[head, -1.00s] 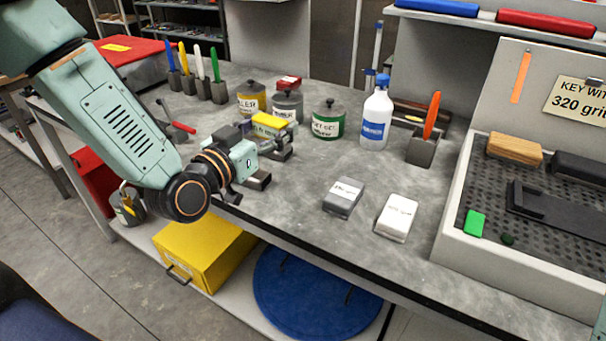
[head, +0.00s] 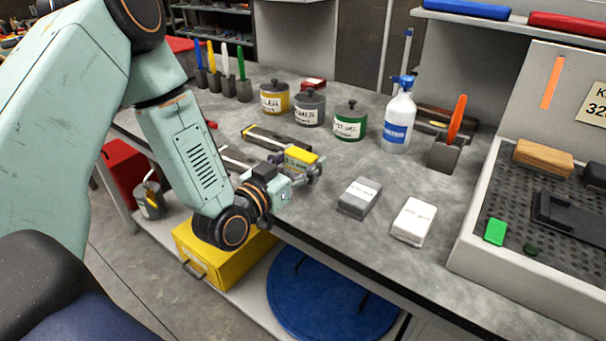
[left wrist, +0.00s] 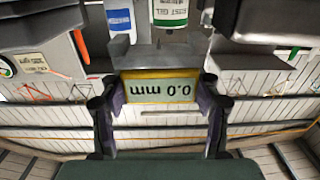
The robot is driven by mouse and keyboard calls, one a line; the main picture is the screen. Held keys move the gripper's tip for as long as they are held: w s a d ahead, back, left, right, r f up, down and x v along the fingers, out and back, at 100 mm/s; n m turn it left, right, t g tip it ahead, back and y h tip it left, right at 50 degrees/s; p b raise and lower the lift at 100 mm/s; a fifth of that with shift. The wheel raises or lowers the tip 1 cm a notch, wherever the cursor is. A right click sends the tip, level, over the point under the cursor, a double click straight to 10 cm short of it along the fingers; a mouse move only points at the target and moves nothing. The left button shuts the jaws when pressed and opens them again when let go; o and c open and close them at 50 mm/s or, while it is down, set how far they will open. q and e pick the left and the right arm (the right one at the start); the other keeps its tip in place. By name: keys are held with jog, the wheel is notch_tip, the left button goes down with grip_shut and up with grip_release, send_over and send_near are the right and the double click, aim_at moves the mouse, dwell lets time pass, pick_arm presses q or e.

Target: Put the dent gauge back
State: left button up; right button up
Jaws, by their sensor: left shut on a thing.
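The dent gauge (head: 301,156) has a yellow body. In the left wrist view its yellow-framed display (left wrist: 158,88) reads 0.0 mm, upside down. My left gripper (head: 307,170) is shut on it, with one finger on each side in the wrist view. The gauge is over the workbench, in front of the green-labelled can; I cannot tell its exact height. Behind and left of it lies a long dark piece with a yellow edge (head: 276,137). Another dark piece (head: 236,158) is partly hidden by my arm. My right gripper is not in view.
Three lidded cans, yellow (head: 273,98), grey (head: 309,108) and green (head: 350,121), stand behind the gauge. A spray bottle (head: 398,118) stands to their right. A grey block (head: 359,197) and a white block (head: 413,221) lie right of the gripper. Bench between them is clear.

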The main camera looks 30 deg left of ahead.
aim_at(300, 173)
pick_arm(q)
jog(key=f, duration=0.2)
jog(key=shift+s+a+f+b, duration=0.1)
jog(key=shift+s+f+b, duration=0.2)
jog(key=shift+b, duration=0.1)
jog(key=shift+w+f, duration=0.15)
jog(key=shift+f, duration=0.05)
jog(key=shift+w, duration=0.25)
jog(key=shift+s+f, duration=0.1)
jog(key=shift+s, duration=0.1)
jog(key=o, duration=1)
jog(key=shift+s, duration=0.1)
jog(key=o, duration=0.3)
jog(key=shift+w+f, duration=0.15)
jog(key=shift+w, duration=0.05)
jog(key=shift+s, duration=0.2)
